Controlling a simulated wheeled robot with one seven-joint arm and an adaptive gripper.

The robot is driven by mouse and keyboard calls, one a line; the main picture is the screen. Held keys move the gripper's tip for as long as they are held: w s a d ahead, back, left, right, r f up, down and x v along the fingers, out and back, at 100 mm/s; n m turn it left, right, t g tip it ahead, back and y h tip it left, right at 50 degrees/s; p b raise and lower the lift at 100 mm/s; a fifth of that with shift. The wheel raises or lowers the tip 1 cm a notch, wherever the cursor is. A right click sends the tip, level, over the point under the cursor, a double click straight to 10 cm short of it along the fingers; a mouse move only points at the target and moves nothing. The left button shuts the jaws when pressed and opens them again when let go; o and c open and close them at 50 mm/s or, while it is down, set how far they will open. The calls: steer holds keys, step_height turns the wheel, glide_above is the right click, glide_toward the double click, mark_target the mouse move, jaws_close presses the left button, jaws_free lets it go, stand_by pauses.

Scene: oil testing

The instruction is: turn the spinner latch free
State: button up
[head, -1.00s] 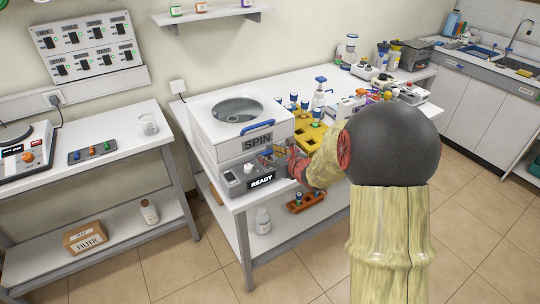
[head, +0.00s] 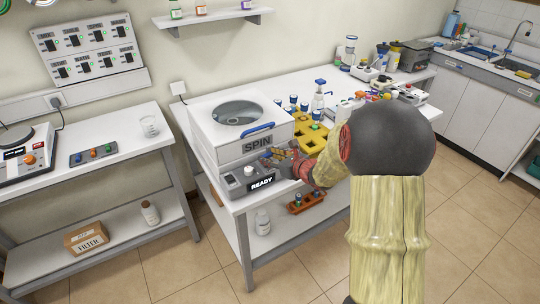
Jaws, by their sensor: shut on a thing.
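The spinner (head: 205,143) is a white box marked SPIN with a round window in its lid and a blue handle (head: 258,128) at the lid's front edge. Its control strip in front reads READY (head: 262,183) and carries a pale knob (head: 249,171). My gripper (head: 272,158) is at the spinner's front, just below the SPIN label and right of the knob. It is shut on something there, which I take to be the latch. The fingers are small and largely hide the latch, so its angle is unclear.
A yellow rack (head: 312,136) with blue-capped vials stands right of the spinner, close to my arm. A red-brown rack (head: 307,203) and a white bottle (head: 262,222) are on the shelf below. A left bench holds a beaker (head: 149,126). Floor between benches is clear.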

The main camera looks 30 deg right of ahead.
mark_target(269, 154)
steer(key=n+y+p, duration=0.1)
steer(key=p, duration=0.1)
steer(key=d+n+g+y+p, duration=0.1)
steer(key=n+y+p, duration=0.1)
steer(key=shift+w+r+y, duration=0.1)
steer(key=shift+r+y, duration=0.1)
steer(key=shift+y, duration=0.1)
steer(key=n+y+p, duration=0.1)
steer(key=n+g+y+p, duration=0.2)
steer(key=shift+w+d+n+y+p, duration=0.25)
steer(key=shift+d+n+y+p, duration=0.05)
steer(key=shift+d+n+p, duration=0.1)
steer(key=n+g+y+p, duration=0.1)
steer(key=n+g, duration=0.1)
steer(key=n+g+y+p, duration=0.1)
steer(key=n+g+y, duration=0.1)
steer(key=shift+w+d+f, duration=0.15)
steer(key=shift+w+f, duration=0.05)
steer(key=shift+w, duration=0.2)
steer(key=shift+w+d+n+g+y+p, duration=0.15)
steer(key=shift+n+g+y, duration=0.2)
steer(key=shift+n+g, duration=0.35)
steer(key=shift+w+a+n+g+y+p, duration=0.15)
steer(key=shift+n+g+y, duration=0.2)
steer(key=shift+n+g, duration=0.35)
steer(key=shift+d+n+g, duration=0.1)
steer(key=shift+n+g, duration=0.2)
steer(key=shift+g, duration=0.1)
steer(key=o, duration=1.1)
steer(key=shift+o, duration=0.3)
